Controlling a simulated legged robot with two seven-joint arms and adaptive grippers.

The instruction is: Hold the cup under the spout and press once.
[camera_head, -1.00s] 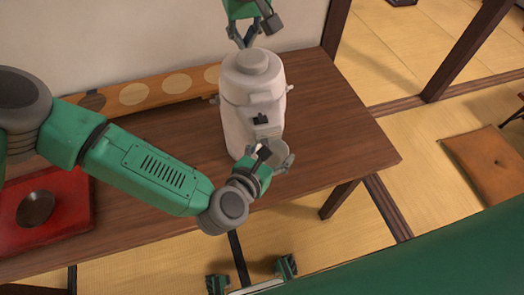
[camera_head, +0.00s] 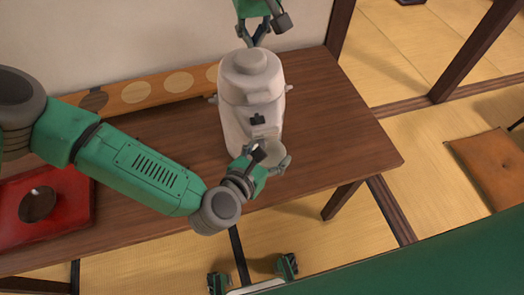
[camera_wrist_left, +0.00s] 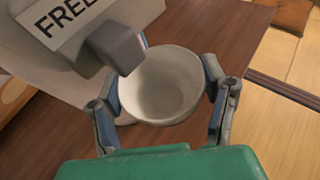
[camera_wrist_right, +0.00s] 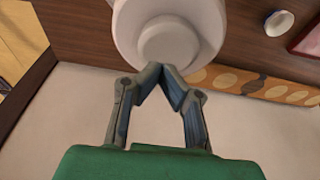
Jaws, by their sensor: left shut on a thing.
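A white dispenser (camera_head: 250,95) with a round lid knob (camera_head: 251,60) stands upright on the wooden table. Its blocky grey spout (camera_wrist_left: 117,47) shows in the left wrist view, beside a plate with lettering. My left gripper (camera_head: 270,160) is shut on the pale cup (camera_wrist_left: 162,85), with a finger on each side. The cup is upright and empty inside, and the spout overlaps its upper left rim. My right gripper (camera_wrist_right: 163,70) has its fingertips together and is empty, on the wall side of the lid; whether it touches the lid cannot be told.
A red tray (camera_head: 75,210) with a dark round dish lies at the table's left. A small white cup (camera_wrist_right: 278,24) stands near it in the right wrist view. A board with circles (camera_head: 150,92) lies along the wall. The table (camera_head: 345,130) right of the dispenser is clear.

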